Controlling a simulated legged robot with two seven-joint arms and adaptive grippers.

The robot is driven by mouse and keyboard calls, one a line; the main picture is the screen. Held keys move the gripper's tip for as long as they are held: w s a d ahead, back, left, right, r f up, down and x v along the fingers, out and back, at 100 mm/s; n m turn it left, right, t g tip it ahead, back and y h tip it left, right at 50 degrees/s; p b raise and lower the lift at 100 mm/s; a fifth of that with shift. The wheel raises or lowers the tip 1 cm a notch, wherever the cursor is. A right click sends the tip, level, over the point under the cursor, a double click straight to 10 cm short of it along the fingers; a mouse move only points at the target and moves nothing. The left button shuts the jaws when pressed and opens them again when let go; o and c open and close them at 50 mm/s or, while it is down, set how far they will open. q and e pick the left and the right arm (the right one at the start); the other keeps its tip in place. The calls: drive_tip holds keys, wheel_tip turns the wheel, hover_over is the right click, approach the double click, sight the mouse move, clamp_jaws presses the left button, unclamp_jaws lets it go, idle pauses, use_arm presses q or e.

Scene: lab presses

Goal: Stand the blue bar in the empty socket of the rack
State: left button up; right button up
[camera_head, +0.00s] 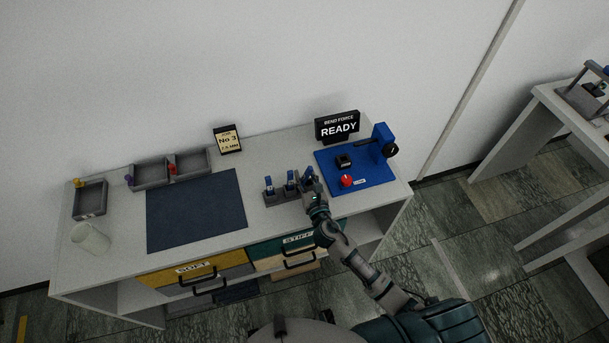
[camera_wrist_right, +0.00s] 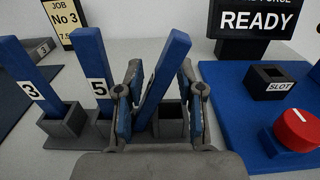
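The grey rack (camera_head: 272,201) stands near the table's front edge. Blue bars marked 3 (camera_wrist_right: 28,80) and 5 (camera_wrist_right: 95,70) stand in its left sockets in the right wrist view. A third blue bar (camera_wrist_right: 162,80) tilts to the right at its top, between the fingers of my right gripper (camera_wrist_right: 161,85). The fingers are apart, with gaps visible beside the bar. An empty dark socket (camera_wrist_right: 171,128) shows right of the bar's lower part; the bar's bottom end is partly hidden. My right gripper (camera_head: 313,187) is over the rack's right end in the head view. My left gripper is not in view.
Right of the rack is a blue board (camera_head: 359,180) with a black slot block (camera_wrist_right: 277,80) and red knob (camera_wrist_right: 297,130). The READY sign (camera_head: 338,127) stands behind. A dark mat (camera_head: 196,210), grey bins (camera_head: 150,172) and white cup (camera_head: 90,238) lie left.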

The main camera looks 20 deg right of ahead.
drive_tip(key=shift+d, duration=0.4)
drive_tip(key=s, duration=1.1)
drive_tip(key=shift+d, duration=0.25)
drive_tip(key=shift+s+r, duration=0.15)
drive_tip(key=shift+s, duration=0.35)
